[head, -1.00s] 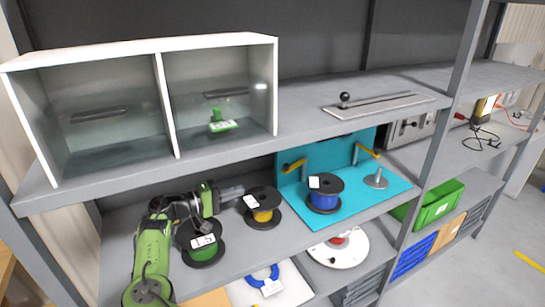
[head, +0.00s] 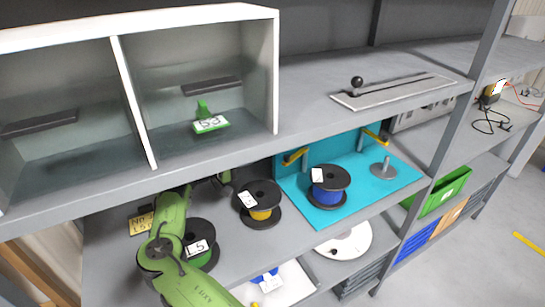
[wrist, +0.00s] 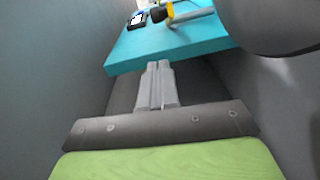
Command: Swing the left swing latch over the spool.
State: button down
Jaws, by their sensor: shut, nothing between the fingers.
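The left swing latch (head: 296,156) has a yellow arm on a grey post at the back left of the teal board (head: 350,208). It points out to the left, beside the blue spool (head: 328,185) and not over it. The blue spool has black flanges and a white label. In the wrist view, a yellow and black latch arm (wrist: 162,12) shows at the top, beyond my fingers, over the teal board. My gripper (wrist: 157,68) is shut and empty, short of the board's near edge and apart from the latch. The upper shelf hides my gripper in the head view.
A yellow spool (head: 260,204) and a green spool (head: 200,243) stand left of the board. A second yellow latch (head: 375,138) and a bare spindle (head: 383,168) are on its right. The upper shelf (head: 300,110) overhangs my arm. A large dark rounded shape (wrist: 270,22) is close at right.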

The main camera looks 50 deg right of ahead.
jog(key=s+d, duration=0.4)
jog(key=d, duration=0.1)
jog(key=shift+s+f, duration=0.2)
jog(key=shift+f, duration=0.05)
